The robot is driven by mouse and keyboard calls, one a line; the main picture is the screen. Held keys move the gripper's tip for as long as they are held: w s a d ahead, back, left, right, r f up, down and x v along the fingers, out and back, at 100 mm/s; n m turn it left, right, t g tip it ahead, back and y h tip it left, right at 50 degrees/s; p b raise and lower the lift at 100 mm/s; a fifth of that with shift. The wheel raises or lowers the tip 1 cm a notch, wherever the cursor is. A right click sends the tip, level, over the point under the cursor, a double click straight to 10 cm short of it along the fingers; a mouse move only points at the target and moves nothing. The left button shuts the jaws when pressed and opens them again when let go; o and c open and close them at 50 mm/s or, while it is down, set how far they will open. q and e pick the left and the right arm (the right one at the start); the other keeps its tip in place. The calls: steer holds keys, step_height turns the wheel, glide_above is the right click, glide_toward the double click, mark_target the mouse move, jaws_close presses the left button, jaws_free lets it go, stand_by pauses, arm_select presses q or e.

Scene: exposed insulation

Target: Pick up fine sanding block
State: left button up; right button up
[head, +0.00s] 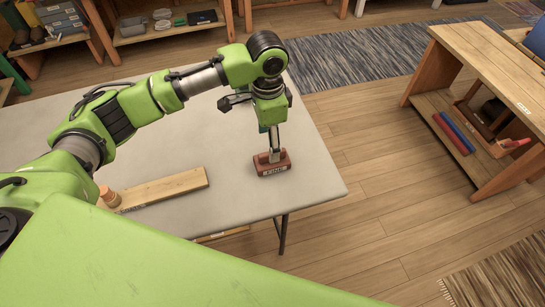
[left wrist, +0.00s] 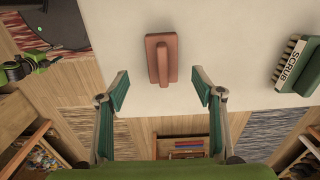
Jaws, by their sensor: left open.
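The fine sanding block (head: 272,167) is reddish-brown with a raised grip on top and a label reading FINE on its side. It sits near the right edge of the grey table (head: 235,190). My left gripper (head: 274,150) is just above and behind it in the head view, pointing down. In the left wrist view the block (left wrist: 162,60) lies ahead of the open fingers (left wrist: 160,84), roughly centred between them. Nothing is between the fingers; whether a fingertip touches the block cannot be told. My right gripper is not in view.
A green brush (left wrist: 298,64) labelled SCRUB lies on the table to the right in the left wrist view. A wooden board (head: 165,190) and a small round wooden piece (head: 110,196) are on the table's near left. A wooden bench (head: 490,80) stands right, across open floor.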

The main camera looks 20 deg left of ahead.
arm_select(q)
step_height(320, 180, down, 3)
steer(key=shift+w+f, duration=0.1)
steer(key=shift+w, duration=0.05)
steer(key=shift+w+d+f, duration=0.1)
steer(key=shift+f, duration=0.8)
steer(key=f, duration=0.3)
steer(key=shift+w+d+f+p, duration=0.2)
steer(key=shift+f+p, duration=0.1)
steer(key=shift+f, duration=0.35)
steer(key=shift+c, duration=0.7)
steer(key=c, duration=1.2)
steer(key=shift+o, duration=0.2)
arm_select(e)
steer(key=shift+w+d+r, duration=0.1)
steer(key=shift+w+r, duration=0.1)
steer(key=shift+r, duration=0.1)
